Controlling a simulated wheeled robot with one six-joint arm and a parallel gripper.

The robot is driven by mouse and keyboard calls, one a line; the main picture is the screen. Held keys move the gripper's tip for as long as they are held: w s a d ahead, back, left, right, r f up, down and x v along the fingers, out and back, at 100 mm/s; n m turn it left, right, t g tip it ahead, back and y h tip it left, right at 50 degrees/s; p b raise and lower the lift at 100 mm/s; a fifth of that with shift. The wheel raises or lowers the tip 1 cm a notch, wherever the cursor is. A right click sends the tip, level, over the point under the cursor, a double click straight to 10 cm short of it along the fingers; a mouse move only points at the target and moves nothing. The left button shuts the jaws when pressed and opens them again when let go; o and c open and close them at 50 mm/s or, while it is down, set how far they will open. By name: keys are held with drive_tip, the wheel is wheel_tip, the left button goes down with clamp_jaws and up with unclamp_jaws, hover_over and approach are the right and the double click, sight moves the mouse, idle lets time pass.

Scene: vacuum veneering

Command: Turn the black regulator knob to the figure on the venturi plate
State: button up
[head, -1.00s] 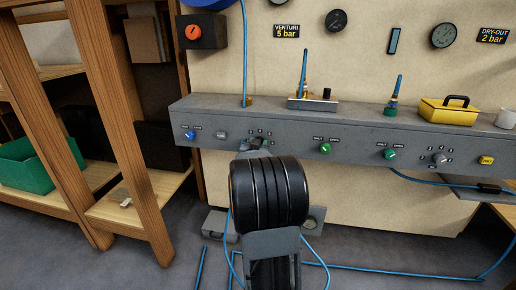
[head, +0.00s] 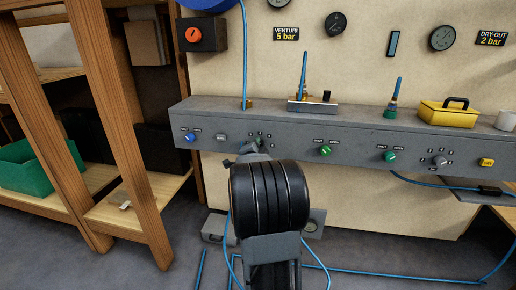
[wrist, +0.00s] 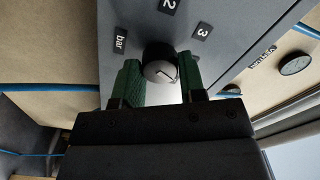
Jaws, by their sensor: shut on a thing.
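The venturi plate (head: 286,34) on the back board reads "VENTURI 5 bar". The regulator knob (wrist: 160,62) shows in the wrist view as a dark round knob with a pale pointer mark on its face. It sits on the grey panel (wrist: 228,45), by labels "bar", "2" and "3"; the other figures are out of this view or hidden. My gripper (wrist: 160,80) has a green fingertip on each side of the knob and is shut on it. In the head view my arm and gripper hide most of this knob.
On the grey bench front (head: 350,133) are a blue knob (head: 190,138), two green knobs (head: 325,150) and another numbered dial (head: 439,160) at the right. A yellow toolbox (head: 448,112) stands on top. Blue hoses lie on the floor below.

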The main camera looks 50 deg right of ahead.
drive_tip(key=shift+m, duration=2.1)
drive_tip(key=o, duration=0.9)
drive_tip(key=shift+p+v, duration=1.75)
drive_tip(key=shift+v, duration=5.15)
